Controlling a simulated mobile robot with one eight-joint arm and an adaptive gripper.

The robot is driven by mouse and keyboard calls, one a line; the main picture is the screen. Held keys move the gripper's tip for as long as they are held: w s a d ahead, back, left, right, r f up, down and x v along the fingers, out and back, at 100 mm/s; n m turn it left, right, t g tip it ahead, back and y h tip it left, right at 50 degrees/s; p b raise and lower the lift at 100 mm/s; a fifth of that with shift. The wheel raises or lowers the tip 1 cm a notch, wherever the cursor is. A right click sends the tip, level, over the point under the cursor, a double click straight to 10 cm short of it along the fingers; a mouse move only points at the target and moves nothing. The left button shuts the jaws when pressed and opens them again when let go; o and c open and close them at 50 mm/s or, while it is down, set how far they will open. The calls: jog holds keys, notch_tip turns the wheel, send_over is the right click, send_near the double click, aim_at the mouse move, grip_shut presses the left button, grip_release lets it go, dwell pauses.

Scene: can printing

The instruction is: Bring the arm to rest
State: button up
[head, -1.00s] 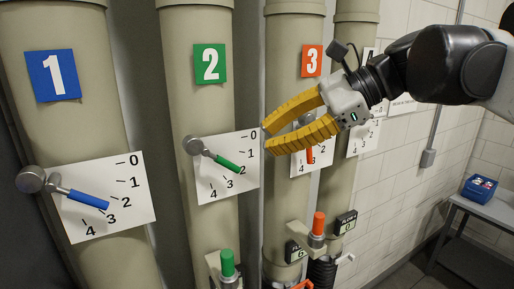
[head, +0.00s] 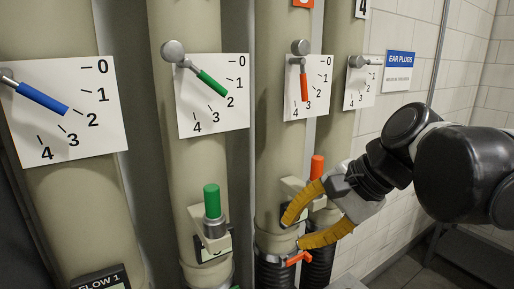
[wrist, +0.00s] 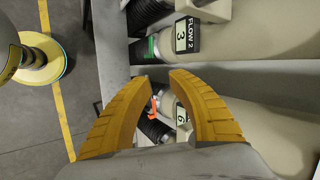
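My gripper (head: 293,232) has two yellow ribbed fingers and is low in front of the third pipe in the head view. Its fingers are apart with nothing seen between them. In the wrist view the open fingertips (wrist: 157,76) show a gap, with an orange lever (wrist: 154,104) seen beyond it. In the head view the orange lever (head: 299,258) is just below the lower finger; whether they touch I cannot tell. My arm comes in from the right, bent downward.
Beige pipes carry dials with a blue pointer (head: 41,99), a green pointer (head: 212,83) and an orange pointer (head: 304,88). A green knob (head: 212,201) and an orange knob (head: 317,167) stand out below. A tiled wall is at right; open floor (wrist: 30,130) shows at the wrist view's left.

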jog(key=s+d+f+n+t+h+b, duration=0.1)
jog(key=s+d+f+n+h+b, duration=0.1)
jog(key=f+b, duration=0.5)
jog(key=s+d+f+n+t+h+b, duration=0.1)
jog(key=d+f+n+b, duration=0.3)
jog(key=f, duration=1.6)
jog(key=s+d+f+n+t+h+b, duration=0.1)
jog(key=s+d+f+n+h+b, duration=0.2)
jog(key=f+b, duration=0.8)
notch_tip(320, 180, down, 4)
jog(key=shift+s+d+r, duration=0.25)
jog(key=shift+s+d, duration=0.15)
jog(key=shift+d, duration=0.8)
